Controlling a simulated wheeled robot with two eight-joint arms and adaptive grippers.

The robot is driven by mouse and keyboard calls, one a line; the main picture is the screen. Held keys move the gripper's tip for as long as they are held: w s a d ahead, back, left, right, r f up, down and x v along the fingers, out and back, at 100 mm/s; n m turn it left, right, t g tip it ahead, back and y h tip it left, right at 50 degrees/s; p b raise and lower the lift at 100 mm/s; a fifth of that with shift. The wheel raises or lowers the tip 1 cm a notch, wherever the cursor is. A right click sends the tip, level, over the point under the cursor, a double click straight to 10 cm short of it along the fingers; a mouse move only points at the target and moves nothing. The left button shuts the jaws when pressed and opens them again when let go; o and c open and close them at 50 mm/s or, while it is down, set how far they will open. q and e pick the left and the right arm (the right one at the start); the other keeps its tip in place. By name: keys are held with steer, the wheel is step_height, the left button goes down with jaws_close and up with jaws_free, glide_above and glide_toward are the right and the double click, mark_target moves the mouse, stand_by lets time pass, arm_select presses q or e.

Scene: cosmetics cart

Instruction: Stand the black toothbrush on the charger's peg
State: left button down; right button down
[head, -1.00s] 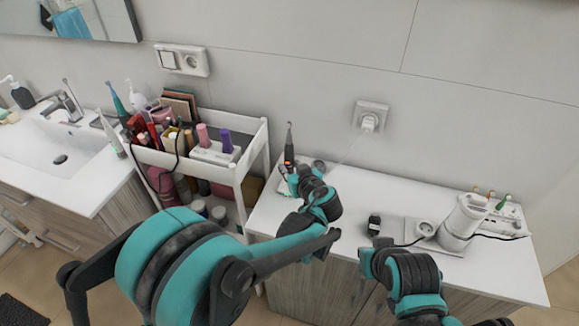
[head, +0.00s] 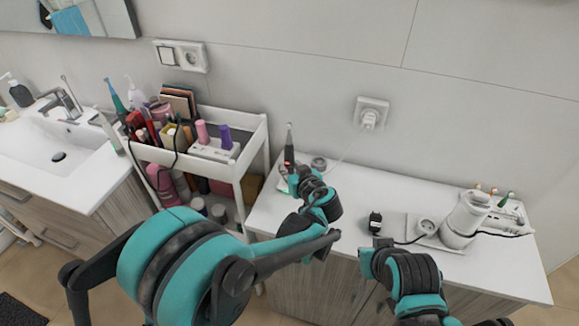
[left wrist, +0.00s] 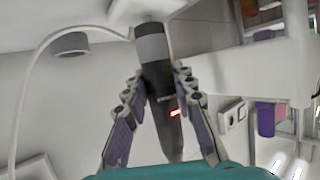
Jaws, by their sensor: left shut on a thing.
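The black toothbrush (head: 289,151) stands about upright at the left end of the white counter, its thin neck upward. My left gripper (head: 291,171) is shut around its handle; the left wrist view shows both fingers on either side of the dark handle (left wrist: 158,80) with a red light. In that view, which is turned over, the handle's grey-banded foot meets or nearly meets the white charger (left wrist: 157,8). I cannot tell whether the foot is seated on the peg, which is hidden. My right arm is at lower right in the head view; its fingertips are not clear.
A grey round jar (head: 318,164) stands just right of the toothbrush. A white cord runs to the wall socket (head: 371,113). The white cart (head: 240,172) is at left. A black item (head: 375,222) and a white device (head: 465,214) stand to the right. The counter's middle is clear.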

arm_select(q)
steer(key=shift+f+b, duration=0.35)
steer(key=shift+f, duration=0.15)
steer(key=c, duration=1.2)
jaws_free()
steer(key=shift+o, duration=0.2)
steer(key=v, duration=0.7)
steer(key=shift+s, duration=0.3)
steer(key=shift+r, duration=0.1)
